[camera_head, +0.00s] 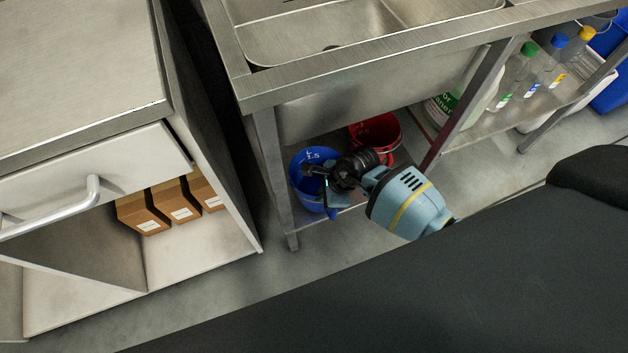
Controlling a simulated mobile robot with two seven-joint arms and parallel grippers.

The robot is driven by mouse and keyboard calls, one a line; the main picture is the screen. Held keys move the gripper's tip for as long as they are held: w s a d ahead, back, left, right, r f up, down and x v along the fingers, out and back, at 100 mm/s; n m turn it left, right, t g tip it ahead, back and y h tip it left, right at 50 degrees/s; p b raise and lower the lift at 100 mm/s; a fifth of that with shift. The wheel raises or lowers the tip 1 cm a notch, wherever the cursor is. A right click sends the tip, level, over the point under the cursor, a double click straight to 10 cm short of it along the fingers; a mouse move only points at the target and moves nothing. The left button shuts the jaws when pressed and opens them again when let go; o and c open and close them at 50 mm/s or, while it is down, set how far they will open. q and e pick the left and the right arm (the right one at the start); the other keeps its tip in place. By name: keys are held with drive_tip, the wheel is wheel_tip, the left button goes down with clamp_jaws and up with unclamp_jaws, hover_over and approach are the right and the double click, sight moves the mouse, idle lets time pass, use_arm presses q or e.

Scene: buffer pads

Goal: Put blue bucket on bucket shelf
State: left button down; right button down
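The blue bucket (303,190) is under the metal sink, beside the sink's front left leg. Its open top with white marks inside faces me. It is at the low shelf (350,196) under the sink; I cannot tell whether its base rests on the shelf. My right gripper (314,173) reaches in from the right, with its dark fingers over the bucket's opening and rim. The wrist hides the bucket's right side, and I cannot tell whether the fingers are closed on the rim. My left gripper is not in view.
A red bucket (381,132) stands just behind and right of the blue one. Bottles (518,74) with coloured caps stand on the shelf further right. A white cabinet (205,228) with brown boxes (172,203) is on the left. Grey floor lies between.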

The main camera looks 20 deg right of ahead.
drive_tip(key=shift+w, duration=0.8)
drive_tip(key=w+b, duration=0.1)
drive_tip(key=w+f+b, duration=0.1)
drive_tip(key=w, duration=0.1)
drive_tip(key=shift+w+a+f, duration=0.1)
drive_tip(key=shift+w+f, duration=0.1)
drive_tip(key=shift+w, duration=0.1)
drive_tip(key=shift+f, duration=0.2)
drive_tip(key=c, duration=1.6)
unclamp_jaws()
drive_tip(key=shift+c, duration=0.2)
